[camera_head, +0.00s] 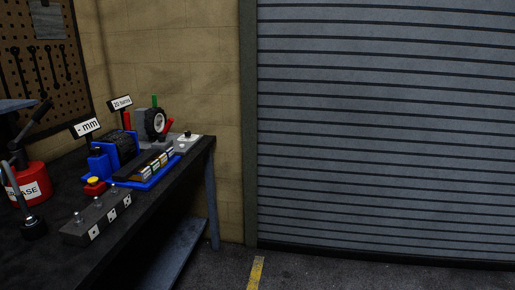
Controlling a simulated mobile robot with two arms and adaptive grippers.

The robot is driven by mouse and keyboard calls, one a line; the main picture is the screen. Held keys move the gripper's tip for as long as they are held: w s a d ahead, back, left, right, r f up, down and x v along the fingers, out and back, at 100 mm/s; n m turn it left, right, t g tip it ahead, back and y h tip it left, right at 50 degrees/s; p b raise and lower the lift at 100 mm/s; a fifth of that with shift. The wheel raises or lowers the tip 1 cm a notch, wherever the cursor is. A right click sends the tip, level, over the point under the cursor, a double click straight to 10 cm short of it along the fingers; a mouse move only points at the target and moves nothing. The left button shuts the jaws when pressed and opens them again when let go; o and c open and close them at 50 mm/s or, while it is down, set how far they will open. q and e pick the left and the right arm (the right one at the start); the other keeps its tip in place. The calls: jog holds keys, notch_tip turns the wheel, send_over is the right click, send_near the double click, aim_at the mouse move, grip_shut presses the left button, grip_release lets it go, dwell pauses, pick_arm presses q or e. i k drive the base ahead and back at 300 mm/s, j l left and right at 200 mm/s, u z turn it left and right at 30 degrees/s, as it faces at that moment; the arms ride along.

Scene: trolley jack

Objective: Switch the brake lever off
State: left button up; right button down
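A machine with a dark-tyred wheel (154,123) stands at the far end of the workbench. A green upright handle (154,100) rises behind the wheel. A red handle (168,126) tilts to the right of the wheel, and another red handle (126,120) stands left of it below the "20 turns" sign (120,103). I cannot tell which of these is the brake lever, or its on or off position. Neither of my grippers is in view.
The dark workbench (150,209) runs along the left. On it are a blue device (102,166), a grey block with pegs (98,218) and a red grease can (30,183). A pegboard (36,62) hangs behind. Open floor (320,277) lies before the roller shutter (385,130).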

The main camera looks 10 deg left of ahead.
aim_at(170, 121)
jog(key=i+u, duration=0.15)
jog(key=i, duration=0.45)
jog(key=i+u, duration=0.15)
jog(key=i, duration=0.4)
jog(key=i+l+u, duration=0.15)
jog(key=i, duration=0.45)
jog(key=i+j+u, duration=0.15)
jog(key=i+u, duration=0.85)
jog(key=u, duration=0.15)
